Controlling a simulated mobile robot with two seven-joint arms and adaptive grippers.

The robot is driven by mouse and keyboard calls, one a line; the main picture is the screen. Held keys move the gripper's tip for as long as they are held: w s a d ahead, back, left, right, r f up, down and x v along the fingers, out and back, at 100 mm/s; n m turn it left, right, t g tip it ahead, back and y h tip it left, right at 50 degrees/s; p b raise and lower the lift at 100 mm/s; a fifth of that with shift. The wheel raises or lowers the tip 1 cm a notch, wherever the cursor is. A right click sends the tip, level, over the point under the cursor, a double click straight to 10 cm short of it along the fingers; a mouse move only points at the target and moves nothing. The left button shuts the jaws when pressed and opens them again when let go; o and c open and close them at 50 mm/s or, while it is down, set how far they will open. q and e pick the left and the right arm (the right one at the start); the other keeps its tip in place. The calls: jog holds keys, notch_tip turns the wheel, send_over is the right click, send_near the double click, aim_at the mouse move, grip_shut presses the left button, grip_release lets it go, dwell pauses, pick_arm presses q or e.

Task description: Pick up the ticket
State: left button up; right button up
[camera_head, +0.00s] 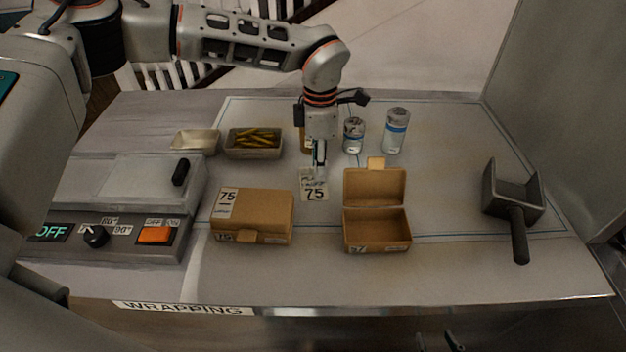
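The ticket (314,190) is a small pale card with dark writing and the number 75. It is between the two brown boxes, near the middle of the counter. My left gripper (319,171) comes in from the left and points down, with its fingertips at the ticket's top edge. The fingers are seen edge-on and look close together, so I cannot tell whether they grip the card. I cannot tell whether the card lies flat or is raised. My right gripper is out of view.
A closed box marked 75 (265,211) is left of the ticket, an open box (377,242) right. A handled scoop (541,209) is right, a control unit (120,247) left.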

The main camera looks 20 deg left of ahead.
pick_arm(q)
grip_shut()
jog(key=shift+r, duration=0.1)
